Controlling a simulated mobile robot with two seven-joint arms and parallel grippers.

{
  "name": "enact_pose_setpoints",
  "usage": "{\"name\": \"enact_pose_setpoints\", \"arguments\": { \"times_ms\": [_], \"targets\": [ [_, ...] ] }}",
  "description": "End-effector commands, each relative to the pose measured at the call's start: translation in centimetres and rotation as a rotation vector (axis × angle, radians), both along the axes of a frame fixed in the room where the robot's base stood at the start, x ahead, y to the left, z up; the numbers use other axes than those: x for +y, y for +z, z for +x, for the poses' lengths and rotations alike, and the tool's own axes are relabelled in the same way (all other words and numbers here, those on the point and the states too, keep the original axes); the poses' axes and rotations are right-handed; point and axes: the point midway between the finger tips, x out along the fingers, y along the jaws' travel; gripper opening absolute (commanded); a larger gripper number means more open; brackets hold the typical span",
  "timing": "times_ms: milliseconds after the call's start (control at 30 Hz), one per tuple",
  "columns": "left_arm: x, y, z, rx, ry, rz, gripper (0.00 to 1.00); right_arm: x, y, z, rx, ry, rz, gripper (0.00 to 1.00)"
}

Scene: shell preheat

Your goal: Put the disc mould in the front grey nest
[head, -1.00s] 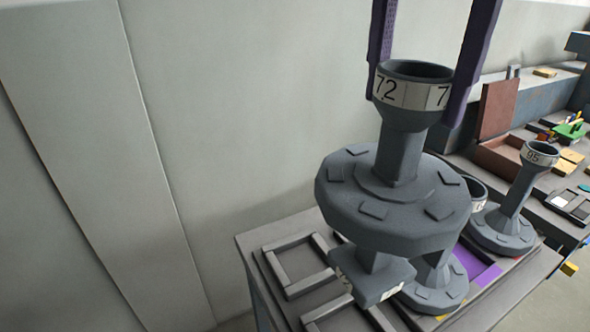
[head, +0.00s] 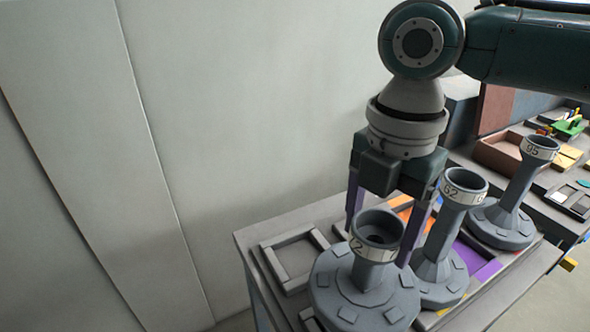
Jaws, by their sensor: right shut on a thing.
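The disc mould (head: 365,290) is grey, with a wide bolted disc below and a cup-shaped top with a label on which a 2 shows. My right gripper (head: 378,240) is shut on its cup, a purple finger at each side. The mould stands about upright, low over the front grey nest (head: 309,318). Only a corner of that nest's frame shows at the lower left of the disc. The mould's foot is hidden under the disc, so I cannot tell whether it is seated. My left gripper is not in view.
An empty grey nest (head: 290,262) lies behind it. A mould labelled 62 (head: 445,235) stands close at the right, a mould labelled 95 (head: 510,200) farther right. Orange (head: 402,205) and purple (head: 482,265) patches show around them. A plain wall (head: 240,100) is behind the table.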

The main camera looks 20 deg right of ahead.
Motion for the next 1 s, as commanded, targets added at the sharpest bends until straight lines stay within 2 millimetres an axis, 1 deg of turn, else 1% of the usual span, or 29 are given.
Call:
{"name": "enact_pose_setpoints", "arguments": {
  "times_ms": [400,433,600,633,867,967,1000],
  "targets": [
    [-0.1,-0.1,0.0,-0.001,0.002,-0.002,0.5,0.0,-0.6,0.1,-0.003,0.001,0.0,0.0],
    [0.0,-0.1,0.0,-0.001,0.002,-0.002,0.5,0.0,-0.6,0.0,-0.001,0.001,-0.001,0.79],
    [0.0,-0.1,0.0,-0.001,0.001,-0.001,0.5,0.0,-0.6,0.0,-0.001,0.001,-0.001,0.98],
    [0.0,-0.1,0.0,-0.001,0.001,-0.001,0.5,0.0,-0.6,0.0,-0.001,0.001,-0.001,1.0],
    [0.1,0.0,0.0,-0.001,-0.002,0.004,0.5,0.0,-0.4,0.0,-0.001,0.0,-0.001,1.0],
    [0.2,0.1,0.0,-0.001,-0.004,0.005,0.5,0.0,0.3,0.1,-0.004,0.0,0.001,1.0],
    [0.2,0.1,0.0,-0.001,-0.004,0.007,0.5,0.0,0.8,0.1,-0.004,-0.001,0.0,1.0]
  ]
}}
